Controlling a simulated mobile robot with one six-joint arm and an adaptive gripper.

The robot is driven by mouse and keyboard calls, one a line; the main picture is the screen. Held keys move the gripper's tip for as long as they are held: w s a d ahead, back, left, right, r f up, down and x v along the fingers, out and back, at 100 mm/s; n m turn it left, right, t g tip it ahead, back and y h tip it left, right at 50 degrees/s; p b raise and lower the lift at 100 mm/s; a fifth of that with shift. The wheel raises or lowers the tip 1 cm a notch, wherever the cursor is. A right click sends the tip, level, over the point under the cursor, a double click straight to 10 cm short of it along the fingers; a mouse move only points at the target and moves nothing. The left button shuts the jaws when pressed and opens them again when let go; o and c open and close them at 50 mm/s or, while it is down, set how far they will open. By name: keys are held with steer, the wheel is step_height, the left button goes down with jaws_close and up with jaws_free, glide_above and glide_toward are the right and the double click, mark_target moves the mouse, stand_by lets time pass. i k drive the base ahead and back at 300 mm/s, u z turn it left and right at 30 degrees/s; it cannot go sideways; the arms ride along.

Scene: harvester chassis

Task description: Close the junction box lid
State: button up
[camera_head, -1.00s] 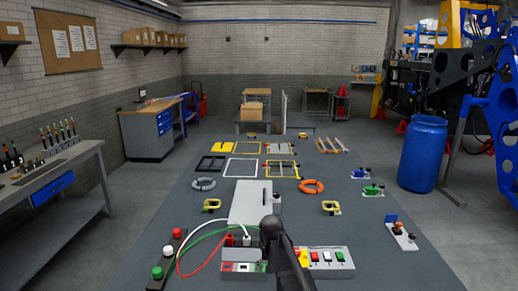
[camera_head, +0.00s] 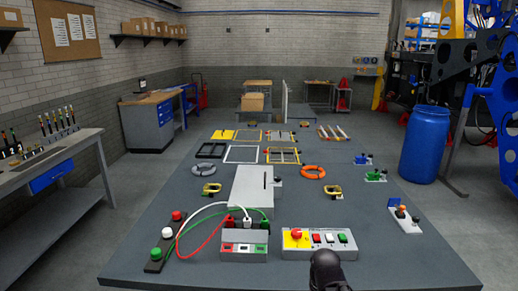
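A pale grey box (camera_head: 256,183) with a flat top and a dark slot stands in the middle of the large grey table. In front of it is a small grey unit (camera_head: 244,248) with coloured patches on its front; white, green and red cables run into its top. I cannot tell for sure which of these is the junction box, nor make out a separate lid or its angle. The dark end of my arm, with my gripper (camera_head: 326,268), is at the bottom edge, in front of the button panel and apart from both boxes. Its fingers cannot be made out.
A button panel (camera_head: 320,243) with a yellow-based red button stands right of the small unit. A black strip with red, white and green buttons (camera_head: 166,243) lies left. Rings, frames and clamps lie farther back. A blue barrel (camera_head: 425,145) stands right of the table (camera_head: 150,272).

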mark_target(228, 235)
steer(key=z, duration=0.75)
steer(key=k, duration=0.1)
steer(key=u, duration=2.8)
steer(key=i, duration=2.8)
